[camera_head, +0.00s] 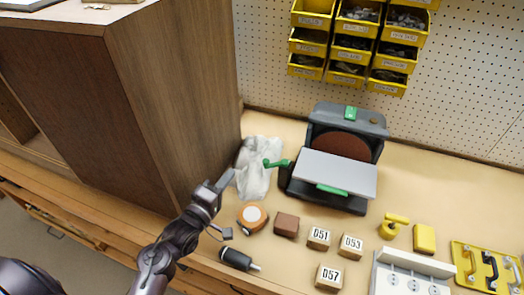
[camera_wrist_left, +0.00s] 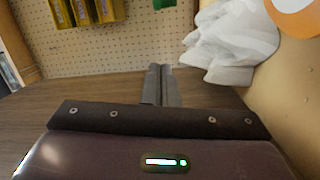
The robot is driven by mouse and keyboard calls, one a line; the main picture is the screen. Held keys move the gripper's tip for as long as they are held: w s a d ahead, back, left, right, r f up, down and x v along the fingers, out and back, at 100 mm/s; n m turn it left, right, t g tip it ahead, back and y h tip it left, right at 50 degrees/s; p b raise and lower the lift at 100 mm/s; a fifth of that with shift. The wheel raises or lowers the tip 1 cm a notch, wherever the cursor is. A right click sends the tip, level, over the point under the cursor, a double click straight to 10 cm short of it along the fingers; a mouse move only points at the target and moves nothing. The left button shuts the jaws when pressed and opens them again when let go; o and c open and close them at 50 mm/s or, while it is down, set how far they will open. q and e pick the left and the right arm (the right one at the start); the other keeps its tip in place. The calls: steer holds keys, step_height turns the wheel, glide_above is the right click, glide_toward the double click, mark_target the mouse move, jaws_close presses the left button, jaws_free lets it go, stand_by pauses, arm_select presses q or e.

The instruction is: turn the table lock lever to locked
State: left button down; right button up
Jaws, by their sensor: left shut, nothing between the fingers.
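The bench sander (camera_head: 345,135) stands at the back of the bench, with a grey table (camera_head: 337,172) in front of its brown disc. A green lever (camera_head: 277,163) sticks out to the left from the sander's left side. I take it as the table lock lever; its marks are too small to read. My left gripper (camera_head: 229,179) is shut and empty, left of the lever and apart from it, by the crumpled white cloth. My right gripper is not seen.
A tall wooden cabinet (camera_head: 165,95) stands close on the left. The white cloth (camera_head: 258,172) lies between it and the sander. An orange-rimmed round item (camera_head: 252,215), a brown block (camera_head: 286,225), numbered blocks (camera_head: 319,238) and a black-handled tool (camera_head: 238,259) lie in front.

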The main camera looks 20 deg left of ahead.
arm_select(q)
steer(key=w, duration=0.3)
steer(key=w+d+r+p, duration=0.1)
steer(key=w, duration=0.2)
steer(key=w+p, duration=0.1)
steer(key=w, duration=0.2)
steer(key=shift+w+d+r, duration=0.1)
steer(key=shift+d+r, duration=0.1)
steer(key=shift+d, duration=0.2)
steer(key=d, duration=0.1)
steer(key=p, duration=0.1)
steer(key=s+d, duration=0.1)
steer(key=shift+s+d+f, duration=0.1)
steer(key=shift+d+f, duration=0.2)
steer(key=shift+f, duration=0.05)
steer(key=shift+s+d+f+p, duration=0.15)
steer(key=shift+s+d+p, duration=0.2)
steer(key=shift+d, duration=0.1)
steer(key=shift+w, duration=0.1)
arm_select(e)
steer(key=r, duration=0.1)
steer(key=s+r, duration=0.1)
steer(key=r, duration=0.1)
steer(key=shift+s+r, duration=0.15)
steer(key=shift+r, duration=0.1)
arm_select(q)
steer(key=shift+a+t, duration=0.1)
steer(key=shift+t, duration=0.2)
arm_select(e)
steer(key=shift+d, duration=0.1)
